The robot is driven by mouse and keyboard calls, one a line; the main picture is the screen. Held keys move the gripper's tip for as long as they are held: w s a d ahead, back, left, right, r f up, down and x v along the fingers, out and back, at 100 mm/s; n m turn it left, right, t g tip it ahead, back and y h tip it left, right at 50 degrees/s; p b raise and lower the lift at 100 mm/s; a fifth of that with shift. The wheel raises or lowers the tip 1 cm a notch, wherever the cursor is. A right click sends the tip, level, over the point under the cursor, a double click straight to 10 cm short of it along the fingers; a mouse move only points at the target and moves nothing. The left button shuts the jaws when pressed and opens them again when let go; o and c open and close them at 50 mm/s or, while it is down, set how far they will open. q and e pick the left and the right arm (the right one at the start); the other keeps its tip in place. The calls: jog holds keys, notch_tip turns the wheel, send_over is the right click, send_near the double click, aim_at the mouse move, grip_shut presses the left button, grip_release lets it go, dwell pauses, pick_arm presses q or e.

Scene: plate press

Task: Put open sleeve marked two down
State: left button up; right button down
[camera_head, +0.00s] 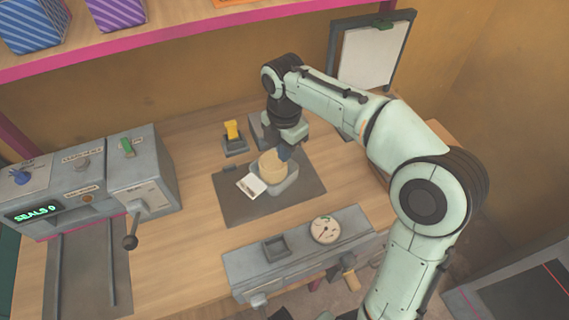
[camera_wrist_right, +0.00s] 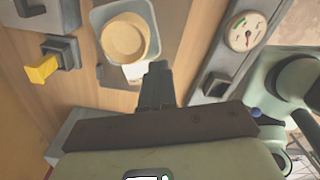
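A tan round piece (camera_head: 273,164) with a raised rim sits in a grey dish (camera_head: 287,185) on the dark mat (camera_head: 306,168). A small white flat piece (camera_head: 252,185) lies against the dish's near left side; it also shows in the wrist view (camera_wrist_right: 135,71). I cannot read a two on either piece, and cannot tell which is the sleeve. My right gripper (camera_head: 285,153) is over the tan piece's right edge. In the right wrist view its dark fingers (camera_wrist_right: 158,75) look closed together, with nothing visible between them. My left gripper is out of view.
A yellow lever switch (camera_head: 232,131) stands behind the mat. A grey unit with a gauge (camera_head: 325,230) is in front. A sealing machine (camera_head: 85,185) with a "SEALS 0" display is at left. A white board (camera_head: 373,55) stands at back right. Bare wood lies left of the mat.

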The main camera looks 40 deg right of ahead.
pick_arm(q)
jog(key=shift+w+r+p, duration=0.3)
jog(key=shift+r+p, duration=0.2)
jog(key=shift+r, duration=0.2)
pick_arm(e)
notch_tip(320, 180, up, 6)
jog(key=shift+f, duration=0.15)
jog(key=shift+c, duration=1.9)
grip_release()
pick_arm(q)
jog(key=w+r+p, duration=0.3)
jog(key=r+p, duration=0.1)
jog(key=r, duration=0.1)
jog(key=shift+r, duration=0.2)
pick_arm(e)
notch_tip(320, 180, up, 13)
jog(key=shift+r, duration=0.2)
